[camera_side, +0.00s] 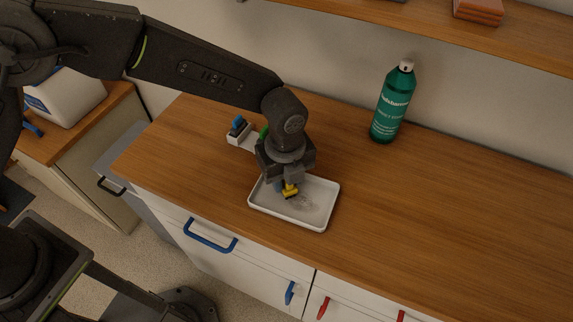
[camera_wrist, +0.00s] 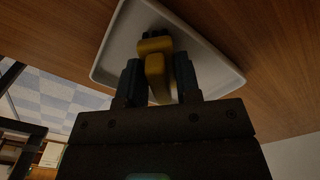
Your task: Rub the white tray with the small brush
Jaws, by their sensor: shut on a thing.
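The white tray (camera_side: 325,213) lies on the wooden worktop near its front edge. A greyish smudge shows on its floor, right of the brush. My gripper (camera_side: 287,182) points down over the tray and is shut on the small yellow brush (camera_side: 290,191). In the wrist view the brush (camera_wrist: 155,62) sits between the two dark fingers of my gripper (camera_wrist: 158,80), with its dark bristle end towards the tray (camera_wrist: 205,50). The brush is low over the tray floor; I cannot tell for sure whether the bristles touch it.
A green bottle (camera_side: 393,104) stands at the back of the worktop (camera_side: 450,200). A small white holder with a blue item (camera_side: 238,130) stands behind the tray, left of my gripper. A wooden shelf (camera_side: 440,30) runs above. The worktop's right side is clear.

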